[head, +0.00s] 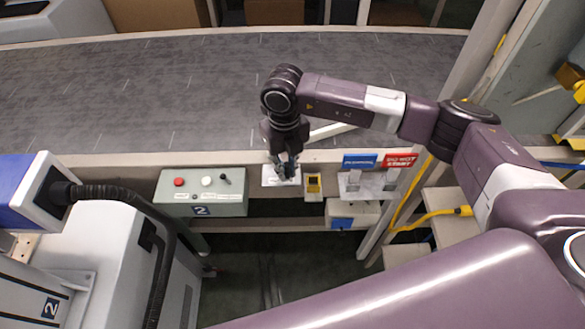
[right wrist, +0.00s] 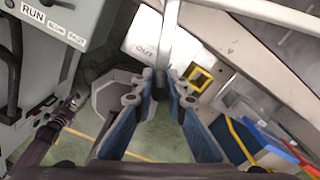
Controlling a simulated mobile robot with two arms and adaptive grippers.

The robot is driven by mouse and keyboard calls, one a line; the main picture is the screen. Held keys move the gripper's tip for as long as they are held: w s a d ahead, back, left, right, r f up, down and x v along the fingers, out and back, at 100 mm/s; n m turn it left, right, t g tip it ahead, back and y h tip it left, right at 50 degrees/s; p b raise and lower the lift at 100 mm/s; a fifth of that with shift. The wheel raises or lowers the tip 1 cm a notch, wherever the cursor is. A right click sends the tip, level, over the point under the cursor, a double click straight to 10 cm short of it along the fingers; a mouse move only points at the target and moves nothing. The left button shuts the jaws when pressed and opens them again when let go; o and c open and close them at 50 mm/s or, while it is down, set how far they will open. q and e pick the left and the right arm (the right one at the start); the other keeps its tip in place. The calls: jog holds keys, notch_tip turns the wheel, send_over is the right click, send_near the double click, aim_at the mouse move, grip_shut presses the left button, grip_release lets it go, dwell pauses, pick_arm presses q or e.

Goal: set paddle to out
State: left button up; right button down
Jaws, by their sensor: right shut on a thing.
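The paddle shows as a pale bar (head: 331,130) over the conveyor's near edge in the head view, partly behind my right arm. In the right wrist view a grey bar of the paddle (right wrist: 168,35) runs from the top edge down to my fingertips. A white plate marked OUT (right wrist: 147,50) lies beside that bar; in the head view the plate (head: 270,181) is partly covered by my gripper. My right gripper (head: 287,172) is shut on the paddle's handle, and its blue-sided fingers (right wrist: 162,88) hide most of the handle. My left gripper is not in view.
A grey conveyor belt (head: 170,85) fills the back and looks empty. A control box (head: 201,207) with red and white buttons stands left of my gripper. A yellow-framed device (head: 313,187) and blue and red signs (head: 401,160) are on the right. A machine with a black hose stands left.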

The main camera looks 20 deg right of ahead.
jog(key=shift+a+m+b, duration=1.1)
jog(key=shift+a+b, duration=0.2)
jog(key=shift+a, duration=0.8)
jog(key=shift+w+a+r, duration=0.1)
jog(key=c, duration=2.3)
grip_release()
jog(key=o, duration=0.4)
jog(key=shift+w+a, duration=0.1)
jog(key=shift+a, duration=0.05)
jog(key=shift+c, duration=0.2)
jog(key=shift+d, duration=0.25)
